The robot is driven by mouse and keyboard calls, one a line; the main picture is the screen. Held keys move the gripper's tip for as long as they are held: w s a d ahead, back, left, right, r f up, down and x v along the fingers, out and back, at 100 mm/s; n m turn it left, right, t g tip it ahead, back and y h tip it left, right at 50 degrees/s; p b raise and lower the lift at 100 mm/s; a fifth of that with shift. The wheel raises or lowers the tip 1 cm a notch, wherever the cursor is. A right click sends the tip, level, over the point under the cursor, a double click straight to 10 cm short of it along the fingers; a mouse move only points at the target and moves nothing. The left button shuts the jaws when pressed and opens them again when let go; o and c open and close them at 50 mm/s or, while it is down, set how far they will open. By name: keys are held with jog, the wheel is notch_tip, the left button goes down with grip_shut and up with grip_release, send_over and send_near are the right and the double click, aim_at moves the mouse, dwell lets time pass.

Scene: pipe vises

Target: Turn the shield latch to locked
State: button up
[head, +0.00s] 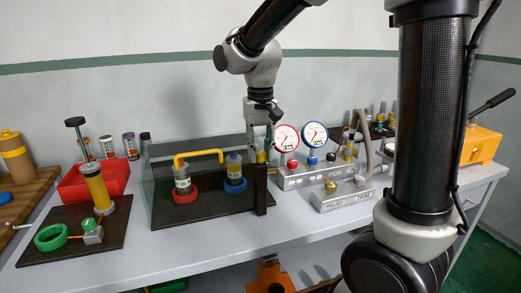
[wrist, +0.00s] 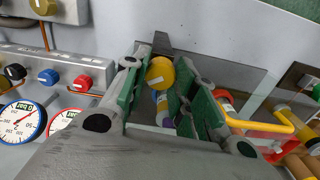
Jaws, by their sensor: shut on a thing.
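The shield latch is a yellow knob (head: 261,157) on top of a dark post (head: 261,190) at the right end of the clear shield (head: 150,190). In the wrist view the yellow knob (wrist: 160,73) sits between the green-padded fingers. My gripper (head: 261,148) reaches down from above, shut on the knob; it also fills the wrist view (wrist: 158,80). The fingers cover part of the knob, and I cannot read its turn or any marking.
A grey manifold (head: 310,175) with red-rimmed (head: 286,138) and blue-rimmed (head: 315,134) gauges stands close at right. The front bench edge is clear.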

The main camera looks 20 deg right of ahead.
aim_at(260, 152)
jog(key=n, duration=0.5)
jog(key=shift+n, duration=0.3)
jog(key=n, duration=0.5)
jog(key=shift+n, duration=0.3)
jog(key=o, duration=1)
notch_tip(260, 152, up, 12)
jog(key=shift+r, duration=0.1)
jog(key=shift+a, duration=0.1)
